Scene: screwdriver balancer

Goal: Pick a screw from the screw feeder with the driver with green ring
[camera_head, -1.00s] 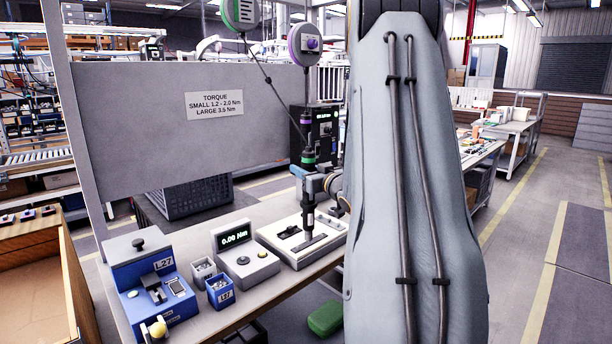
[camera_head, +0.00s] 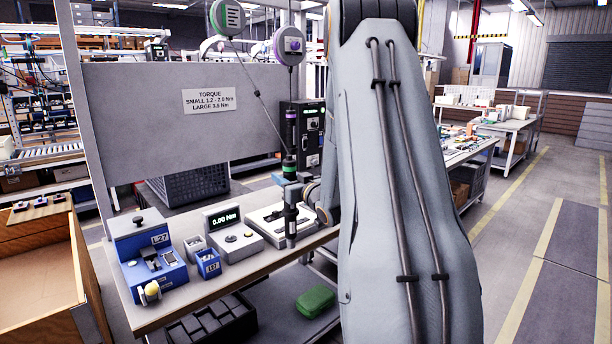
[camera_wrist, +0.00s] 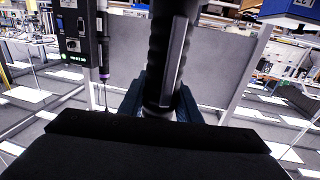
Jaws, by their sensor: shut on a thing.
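The driver with the green ring (camera_head: 290,161) stands upright below its cable. My gripper (camera_head: 293,181) is shut on its body. In the wrist view, the dark driver body (camera_wrist: 165,55) fills the middle, between blue-grey fingers (camera_wrist: 160,108). Its lower end passes in front of a flat white device with a dark top (camera_head: 266,217), which may be the screw feeder; I cannot tell whether they touch. The driver tip is too small to make out, and I see no screw on it. The driver and my arm hide the device's right part.
A purple-ringed driver (camera_wrist: 103,65) hangs beside the black controller (camera_wrist: 75,35). A green case (camera_head: 315,299) lies below.

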